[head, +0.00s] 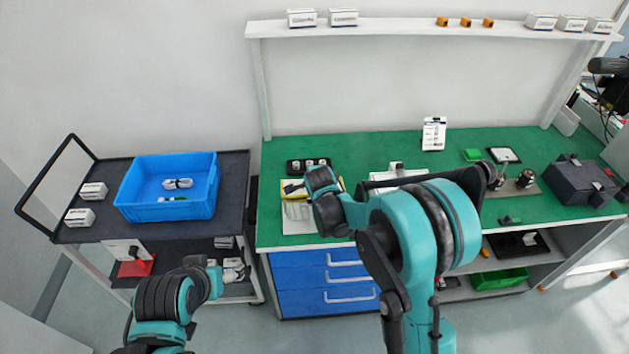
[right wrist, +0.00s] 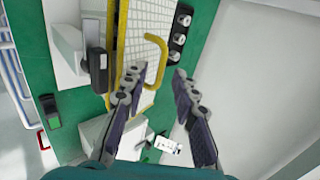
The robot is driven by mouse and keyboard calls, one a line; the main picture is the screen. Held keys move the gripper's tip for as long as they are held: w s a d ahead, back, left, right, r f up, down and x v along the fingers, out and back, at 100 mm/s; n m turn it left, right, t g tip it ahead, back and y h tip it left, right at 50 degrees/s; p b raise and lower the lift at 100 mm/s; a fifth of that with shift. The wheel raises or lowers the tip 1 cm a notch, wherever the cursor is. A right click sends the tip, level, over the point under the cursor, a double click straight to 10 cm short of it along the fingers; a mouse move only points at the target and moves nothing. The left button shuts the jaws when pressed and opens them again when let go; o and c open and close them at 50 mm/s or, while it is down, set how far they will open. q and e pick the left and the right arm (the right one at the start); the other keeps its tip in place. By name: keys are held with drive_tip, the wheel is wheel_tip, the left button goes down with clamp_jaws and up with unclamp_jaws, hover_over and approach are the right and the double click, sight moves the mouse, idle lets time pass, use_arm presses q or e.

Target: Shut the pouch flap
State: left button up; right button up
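The pouch (head: 297,211) is pale with yellow trim and lies at the left end of the green bench, partly hidden by my right wrist. In the right wrist view the pouch shows as a white gridded panel (right wrist: 143,38) with yellow edging. I cannot tell for sure where the flap lies. My right gripper (right wrist: 161,84) is open, with a clear gap between its fingers. One finger overlaps the yellow edging in the picture; contact cannot be told. My left gripper (head: 232,270) is low in front of the cart, away from the pouch; its fingers are unclear.
A black holder (head: 291,167) with several white round items stands right behind the pouch. A blue crate (head: 167,211) sits on the dark cart at left. A white card stand (head: 433,135), a green block (head: 473,155) and a dark case (head: 582,180) stand farther right.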

drive_tip(key=v, duration=1.2)
